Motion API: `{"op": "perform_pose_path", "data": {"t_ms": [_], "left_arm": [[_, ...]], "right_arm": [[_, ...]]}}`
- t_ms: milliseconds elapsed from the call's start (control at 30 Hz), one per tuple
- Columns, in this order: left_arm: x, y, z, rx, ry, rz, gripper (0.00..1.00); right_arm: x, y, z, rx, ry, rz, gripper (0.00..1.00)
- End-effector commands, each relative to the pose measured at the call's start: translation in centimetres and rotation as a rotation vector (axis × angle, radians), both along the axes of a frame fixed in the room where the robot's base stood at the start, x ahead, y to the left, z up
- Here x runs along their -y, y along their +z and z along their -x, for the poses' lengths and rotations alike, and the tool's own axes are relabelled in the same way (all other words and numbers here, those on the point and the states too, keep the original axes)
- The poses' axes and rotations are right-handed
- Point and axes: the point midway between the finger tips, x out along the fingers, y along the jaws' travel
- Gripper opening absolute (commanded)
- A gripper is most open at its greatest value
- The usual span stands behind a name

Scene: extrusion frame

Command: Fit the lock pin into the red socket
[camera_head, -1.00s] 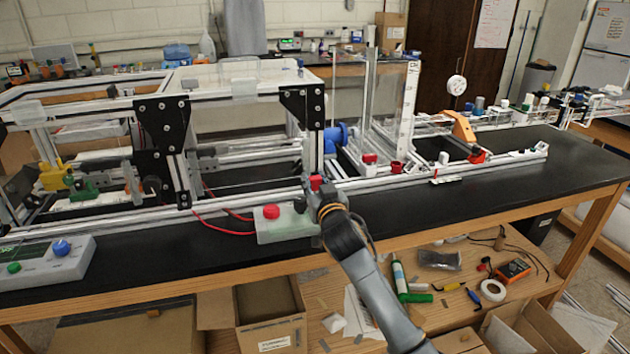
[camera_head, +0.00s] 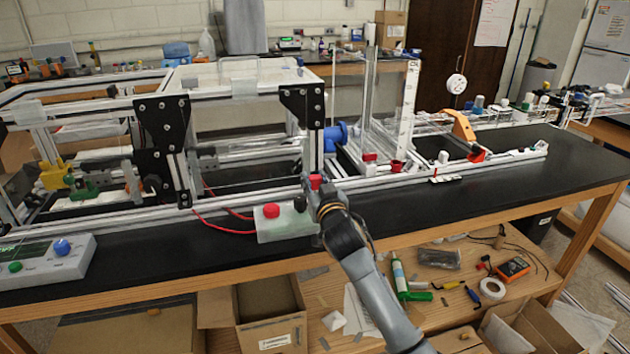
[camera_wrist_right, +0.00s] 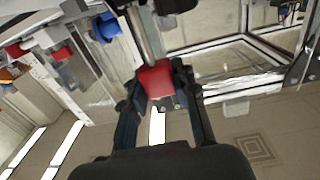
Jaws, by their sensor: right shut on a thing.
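My right gripper (camera_head: 316,190) is at the front rail of the extrusion frame, below a black corner plate. In the right wrist view its two fingers (camera_wrist_right: 162,98) are shut on a red block, which I take to be the lock pin's head (camera_wrist_right: 155,79); it also shows in the head view (camera_head: 316,181). A metal rod runs up from the red block toward a dark fitting; its far end is hidden. A red cup-shaped piece, likely the red socket (camera_head: 396,166), stands on the rail farther right, apart from the gripper. My left gripper is not in view.
A control box with a red button (camera_head: 271,211) sits left of my right gripper. A red-topped piece (camera_head: 369,157) stands beside the clear upright panels. An orange bracket (camera_head: 463,127) is farther right. The black bench top (camera_head: 520,175) is clear at the front right.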

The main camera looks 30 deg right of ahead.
Motion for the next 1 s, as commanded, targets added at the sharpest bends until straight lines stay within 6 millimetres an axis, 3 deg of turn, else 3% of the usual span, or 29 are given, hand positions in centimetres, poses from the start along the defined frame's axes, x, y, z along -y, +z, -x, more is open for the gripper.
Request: {"op": "perform_pose_path", "data": {"t_ms": [1000], "left_arm": [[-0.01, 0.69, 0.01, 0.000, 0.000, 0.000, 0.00]], "right_arm": [[0.03, 0.02, 0.01, 0.000, 0.000, 0.000, 0.00]]}}
